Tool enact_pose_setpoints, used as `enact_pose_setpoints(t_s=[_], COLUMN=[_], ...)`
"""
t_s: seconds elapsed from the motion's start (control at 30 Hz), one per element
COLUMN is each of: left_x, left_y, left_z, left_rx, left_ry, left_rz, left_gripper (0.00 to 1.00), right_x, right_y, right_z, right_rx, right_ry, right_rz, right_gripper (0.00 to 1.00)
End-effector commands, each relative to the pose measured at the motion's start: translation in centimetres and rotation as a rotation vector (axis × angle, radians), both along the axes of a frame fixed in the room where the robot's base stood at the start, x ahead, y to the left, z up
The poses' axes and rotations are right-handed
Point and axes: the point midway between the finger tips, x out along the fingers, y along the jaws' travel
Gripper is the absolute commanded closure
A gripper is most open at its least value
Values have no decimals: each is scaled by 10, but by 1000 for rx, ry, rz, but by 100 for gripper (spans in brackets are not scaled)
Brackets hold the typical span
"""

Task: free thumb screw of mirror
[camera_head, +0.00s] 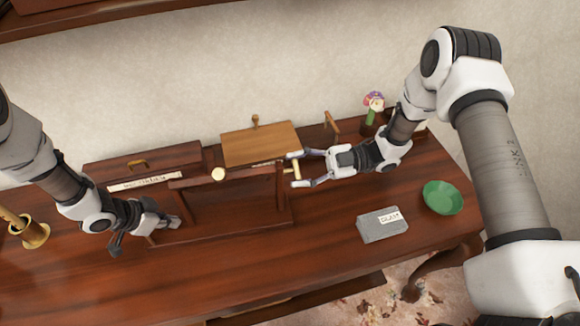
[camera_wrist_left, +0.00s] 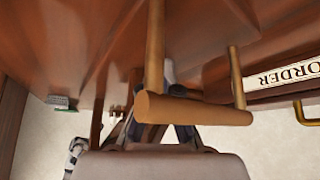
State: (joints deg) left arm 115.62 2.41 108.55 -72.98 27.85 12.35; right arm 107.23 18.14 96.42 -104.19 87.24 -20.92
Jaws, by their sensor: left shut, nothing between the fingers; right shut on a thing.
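The mirror (camera_head: 232,208) is a dark wooden frame standing on the desk, seen from above in the head view. A brass thumb screw (camera_head: 296,169) is at its right post. My right gripper (camera_head: 295,170) is shut on this screw, with one finger on either side. My left gripper (camera_head: 146,236) is shut and empty, low at the mirror's left side. A round pale knob (camera_head: 218,174) shows near the top of the frame. In the left wrist view, wooden bars (camera_wrist_left: 190,110) cross close in front of the camera and hide most of the fingers.
Behind the mirror are a wooden box labelled ORDER (camera_head: 140,170) and a lighter wooden board (camera_head: 260,144). To the right are a grey labelled block (camera_head: 382,225), a green bowl (camera_head: 442,197) and a flower (camera_head: 374,102). A brass pot (camera_head: 35,235) stands at far left. The front desk is clear.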

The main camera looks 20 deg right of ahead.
Motion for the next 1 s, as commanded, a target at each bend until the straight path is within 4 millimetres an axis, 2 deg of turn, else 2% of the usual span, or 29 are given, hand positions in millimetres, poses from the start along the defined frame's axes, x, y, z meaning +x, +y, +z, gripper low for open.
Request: enact_pose_setpoints(t_s=[0.7, 1.0], left_x=[0, 0], left_y=[0, 0], left_z=[0, 0], left_rx=[0, 0], left_ry=[0, 0], left_rz=[0, 0], left_gripper=[100, 100], right_x=[-2, -2], right_y=[0, 0], right_z=[-2, -4], right_rx=[-46, -62], right_ry=[-674, -899], right_rz=[-1, 0], right_gripper=[82, 82])
